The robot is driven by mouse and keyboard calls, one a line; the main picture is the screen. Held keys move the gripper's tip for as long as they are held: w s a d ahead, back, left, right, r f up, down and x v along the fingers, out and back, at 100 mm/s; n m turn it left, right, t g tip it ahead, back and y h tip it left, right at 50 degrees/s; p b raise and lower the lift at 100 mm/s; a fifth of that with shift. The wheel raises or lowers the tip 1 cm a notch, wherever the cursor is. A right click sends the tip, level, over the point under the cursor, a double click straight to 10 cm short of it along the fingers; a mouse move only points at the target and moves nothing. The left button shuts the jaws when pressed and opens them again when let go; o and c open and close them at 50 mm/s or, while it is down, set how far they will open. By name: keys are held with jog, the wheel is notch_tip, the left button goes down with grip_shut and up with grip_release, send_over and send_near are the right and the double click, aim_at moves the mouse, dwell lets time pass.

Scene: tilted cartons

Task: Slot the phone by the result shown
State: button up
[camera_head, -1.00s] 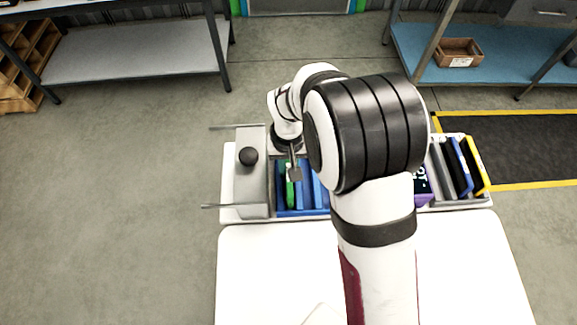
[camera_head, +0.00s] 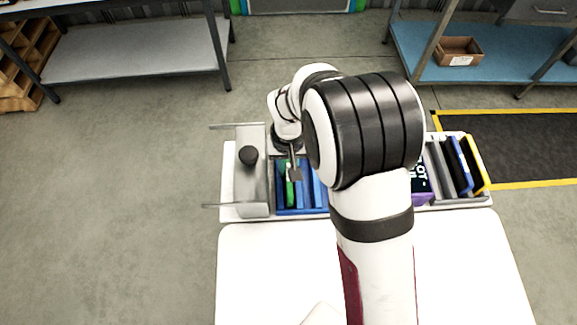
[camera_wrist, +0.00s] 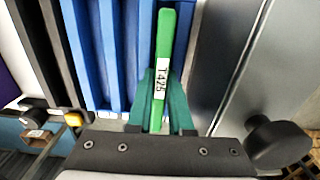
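The phone looks like a slim green slab with a white label reading T425 (camera_wrist: 165,50) in the wrist view. In the head view it shows as a narrow green strip (camera_head: 289,190) at the left side of the blue slotted rack (camera_head: 303,211). My gripper (camera_wrist: 164,90) has teal fingers on both sides of the phone's near end and appears shut on it. In the head view my gripper (camera_head: 294,172) is over the rack's left part. How deep the phone sits in the slot is hidden. Any displayed result cannot be read.
A grey fixture with a black knob (camera_head: 248,155) stands close left of the rack; the knob is near my gripper in the wrist view. A purple box with white lettering (camera_head: 420,185) and a rack of grey, blue and yellow dividers (camera_head: 462,165) stand right. My arm hides the middle.

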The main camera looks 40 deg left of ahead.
jog(key=o, duration=0.5)
jog(key=shift+r, duration=0.1)
notch_tip(320, 180, up, 16)
jog(key=shift+f, duration=0.2)
notch_tip(320, 180, up, 7)
dwell(0.4)
